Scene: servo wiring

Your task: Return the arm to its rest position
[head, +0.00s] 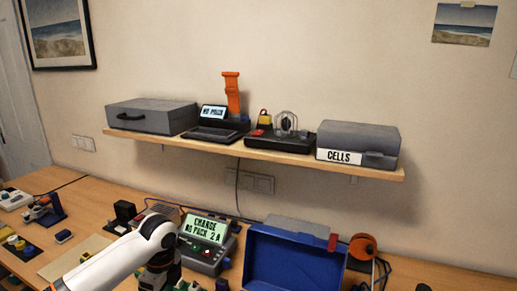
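A white arm of mine (115,262) comes in from the lower left and bends at a black and white joint (158,232) over the workbench. I take it to be my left arm. Beyond the joint its dark part runs down to the bottom edge of the picture. No gripper fingers can be made out there. My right arm and gripper do not show.
An open blue case (290,265) and an orange spool (363,246) are further right. Small parts crowd the bench's left. A wooden shelf (270,156) with boxes and devices hangs above.

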